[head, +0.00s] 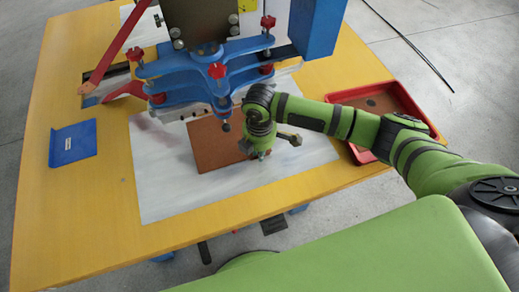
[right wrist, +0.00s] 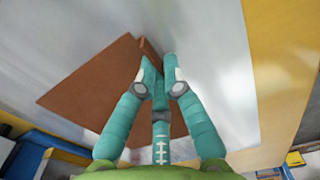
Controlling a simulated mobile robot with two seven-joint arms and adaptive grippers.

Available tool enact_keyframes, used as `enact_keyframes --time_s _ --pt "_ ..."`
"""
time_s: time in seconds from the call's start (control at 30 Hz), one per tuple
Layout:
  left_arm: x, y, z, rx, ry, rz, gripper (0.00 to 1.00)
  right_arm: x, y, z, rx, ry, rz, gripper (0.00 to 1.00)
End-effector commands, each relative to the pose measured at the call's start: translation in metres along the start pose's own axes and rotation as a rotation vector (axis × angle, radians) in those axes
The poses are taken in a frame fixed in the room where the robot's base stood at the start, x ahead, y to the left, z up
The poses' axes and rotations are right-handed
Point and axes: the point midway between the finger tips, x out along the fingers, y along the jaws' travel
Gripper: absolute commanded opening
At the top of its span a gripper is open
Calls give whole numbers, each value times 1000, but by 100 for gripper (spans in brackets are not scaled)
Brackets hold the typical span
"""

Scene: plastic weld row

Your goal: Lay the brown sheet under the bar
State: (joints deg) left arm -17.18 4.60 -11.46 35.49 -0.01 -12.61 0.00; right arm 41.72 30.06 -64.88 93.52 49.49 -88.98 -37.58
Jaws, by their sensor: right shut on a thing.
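The brown sheet (head: 208,150) is a flat square over the pale metal plate (head: 165,195), in front of the press. My right gripper (head: 260,152) is at its right edge. In the right wrist view, the right gripper's fingers (right wrist: 160,62) are shut on an edge of the brown sheet (right wrist: 95,85). I cannot tell how far the sheet is above the plate. The blue bar (head: 190,92) of the press, with red knobs, is beyond the sheet. The sheet's far edge is close to the bar and partly hidden by a dark-tipped post. My left gripper is not in view.
A red tray (head: 428,125) with a brown item inside stands at the table's right. A blue holder (head: 73,142) lies at the left. The blue column (head: 318,28) and red lever (head: 118,48) rise at the back. The plate's front part is clear.

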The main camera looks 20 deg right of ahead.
Motion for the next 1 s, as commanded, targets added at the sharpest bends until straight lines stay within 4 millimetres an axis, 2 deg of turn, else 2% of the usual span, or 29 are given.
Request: enact_keyframes --time_s 1.0 --pt "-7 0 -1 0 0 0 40 3 0 0 -1 0 1 0"
